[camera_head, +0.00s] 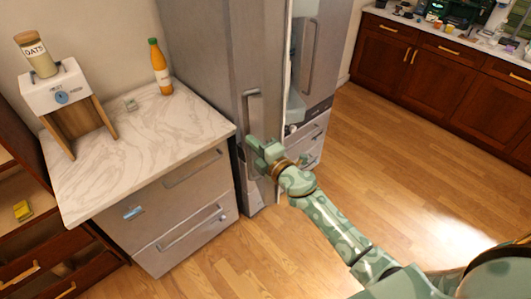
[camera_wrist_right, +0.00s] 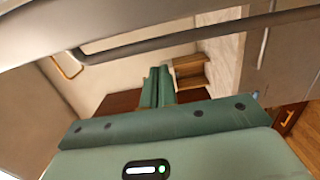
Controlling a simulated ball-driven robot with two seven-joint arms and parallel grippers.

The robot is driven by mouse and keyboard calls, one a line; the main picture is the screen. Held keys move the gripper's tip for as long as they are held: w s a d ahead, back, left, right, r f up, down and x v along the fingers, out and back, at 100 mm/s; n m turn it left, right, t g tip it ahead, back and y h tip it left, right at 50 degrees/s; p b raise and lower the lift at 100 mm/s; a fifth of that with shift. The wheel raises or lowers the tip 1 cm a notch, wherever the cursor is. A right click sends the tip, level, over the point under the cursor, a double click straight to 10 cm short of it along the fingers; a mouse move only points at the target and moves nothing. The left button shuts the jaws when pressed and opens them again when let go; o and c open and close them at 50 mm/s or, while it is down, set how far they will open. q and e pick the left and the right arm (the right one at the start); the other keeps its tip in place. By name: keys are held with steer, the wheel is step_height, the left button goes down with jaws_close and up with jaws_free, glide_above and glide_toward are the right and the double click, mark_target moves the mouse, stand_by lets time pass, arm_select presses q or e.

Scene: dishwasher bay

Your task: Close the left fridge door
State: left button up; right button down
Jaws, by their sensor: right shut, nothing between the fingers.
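The steel left fridge door (camera_head: 268,50) stands partly open in the head view, with a narrow strip of the lit fridge inside (camera_head: 295,103) showing beyond its edge. Its vertical handle (camera_head: 253,108) is on the face towards me. My right gripper (camera_head: 256,147) is at the lower end of this handle, close to the door face; I cannot tell whether it touches. In the right wrist view its green fingers (camera_wrist_right: 157,87) are together with nothing between them, and a dark handle bar (camera_wrist_right: 175,40) crosses above them. My left gripper is not in view.
A marble-topped counter (camera_head: 150,135) with drawers stands left of the fridge, holding an orange bottle (camera_head: 160,67) and a white dispenser with an oats jar (camera_head: 38,55). Lower fridge drawers (camera_head: 310,135) are right of the door. Wooden floor (camera_head: 400,150) is clear to the right.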

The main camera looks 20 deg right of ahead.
mark_target(264, 136)
steer(key=d, duration=0.1)
steer(key=w+d, duration=0.1)
steer(key=d, duration=0.1)
steer(key=shift+w+d, duration=0.2)
steer(key=shift+w, duration=0.15)
steer(key=shift+d+b, duration=0.1)
steer(key=shift+b, duration=0.25)
